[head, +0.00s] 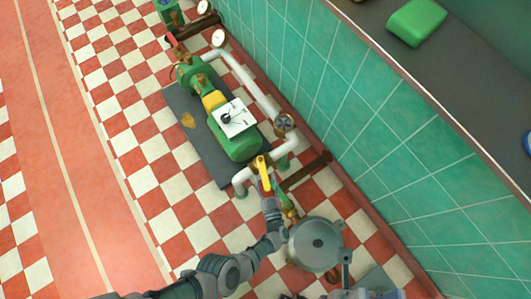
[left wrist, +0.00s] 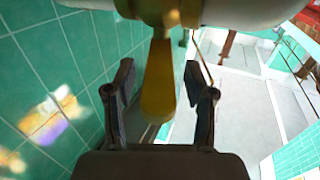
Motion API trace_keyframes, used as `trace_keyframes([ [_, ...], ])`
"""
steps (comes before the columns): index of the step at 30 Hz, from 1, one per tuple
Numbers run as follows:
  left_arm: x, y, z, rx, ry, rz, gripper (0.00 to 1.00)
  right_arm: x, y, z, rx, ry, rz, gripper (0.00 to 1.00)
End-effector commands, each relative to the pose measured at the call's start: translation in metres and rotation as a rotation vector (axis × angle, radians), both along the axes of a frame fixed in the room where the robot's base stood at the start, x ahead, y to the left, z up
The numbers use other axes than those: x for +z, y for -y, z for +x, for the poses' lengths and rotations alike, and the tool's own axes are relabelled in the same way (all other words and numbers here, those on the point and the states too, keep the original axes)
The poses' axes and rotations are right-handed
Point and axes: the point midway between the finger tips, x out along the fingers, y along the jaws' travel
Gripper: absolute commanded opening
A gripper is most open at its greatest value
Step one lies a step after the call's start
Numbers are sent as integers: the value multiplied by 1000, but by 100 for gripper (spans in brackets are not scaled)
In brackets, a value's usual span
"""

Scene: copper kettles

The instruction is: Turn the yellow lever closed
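The yellow lever (head: 263,172) sits on the white pipe at the near end of the green pump. In the left wrist view the lever (left wrist: 158,82) hangs down from a brass-coloured valve body and lies between my two fingers. My left gripper (head: 267,192) is open around the lever, with a visible gap on each side, in the left wrist view (left wrist: 160,95). In the head view the gripper partly hides the lever's lower end. At the bottom edge of the head view only cut-off dark and grey parts show, so my right gripper's state is unclear.
The green pump (head: 236,146) stands on a dark plinth (head: 184,107) beside the green tiled wall (head: 380,140). A round grey vessel (head: 314,245) stands close to the right of my left arm. A handwheel (head: 284,122) is on the pipe behind. Checkered floor is open at left.

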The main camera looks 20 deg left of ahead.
Motion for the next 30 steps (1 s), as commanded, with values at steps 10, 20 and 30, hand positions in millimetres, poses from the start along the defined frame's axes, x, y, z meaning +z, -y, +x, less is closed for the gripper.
trace_keyframes([
  [10,0,2,-8,3,2,13,54,2,0,-4,0,5,-3,40],
  [20,-1,30,-43,-2,1,2,54,2,0,-3,0,5,-2,40],
  [30,-2,65,-90,-1,-2,0,54,2,0,-3,0,5,-2,40],
])
